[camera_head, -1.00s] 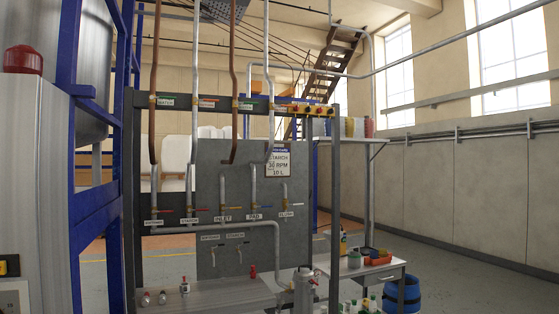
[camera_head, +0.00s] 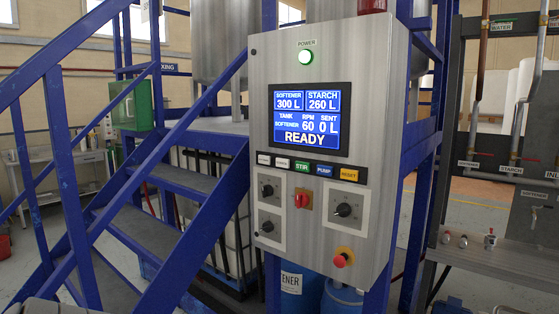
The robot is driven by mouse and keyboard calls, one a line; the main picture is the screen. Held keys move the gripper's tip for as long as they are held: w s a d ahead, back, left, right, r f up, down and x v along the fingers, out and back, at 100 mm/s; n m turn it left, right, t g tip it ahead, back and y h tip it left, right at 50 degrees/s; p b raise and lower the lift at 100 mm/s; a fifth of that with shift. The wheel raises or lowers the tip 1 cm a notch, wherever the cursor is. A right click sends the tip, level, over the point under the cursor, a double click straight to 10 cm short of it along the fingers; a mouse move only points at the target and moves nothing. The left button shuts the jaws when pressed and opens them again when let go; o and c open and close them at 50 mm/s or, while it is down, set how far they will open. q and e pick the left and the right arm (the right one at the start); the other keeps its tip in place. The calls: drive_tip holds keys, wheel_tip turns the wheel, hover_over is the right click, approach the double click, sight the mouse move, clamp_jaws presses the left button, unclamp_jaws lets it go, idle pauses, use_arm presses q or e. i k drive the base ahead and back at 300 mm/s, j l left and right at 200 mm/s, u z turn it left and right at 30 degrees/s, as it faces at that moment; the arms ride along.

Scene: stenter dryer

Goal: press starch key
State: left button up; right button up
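The control panel (camera_head: 384,75) is a grey metal cabinet in the middle of the head view. Under its screen runs a row of keys: two pale ones at the left, then green STIR (camera_head: 302,167), blue PUMP (camera_head: 325,170) and yellow RESET (camera_head: 349,174). The second pale key (camera_head: 282,163) seems to be the starch key; its small label is hard to read. The screen (camera_head: 311,117) shows softener 300 L, starch 260 L, tank softener, RPM 60, sent 0 L and READY. Neither gripper shows in the view.
Blue stairs (camera_head: 150,235) stand left, a pipe rack (camera_head: 455,130) right. Blue drums (camera_head: 343,300) stand below the panel.

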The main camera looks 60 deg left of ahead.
sight(281, 162)
drive_tip(key=j+u, duration=0.1)
drive_tip(key=u, duration=1.35)
drive_tip(key=i+j+u, duration=0.1)
drive_tip(key=i+j, duration=0.15)
drive_tip(key=i+j+u, duration=0.1)
drive_tip(key=i+j, duration=0.15)
drive_tip(key=i, duration=0.2)
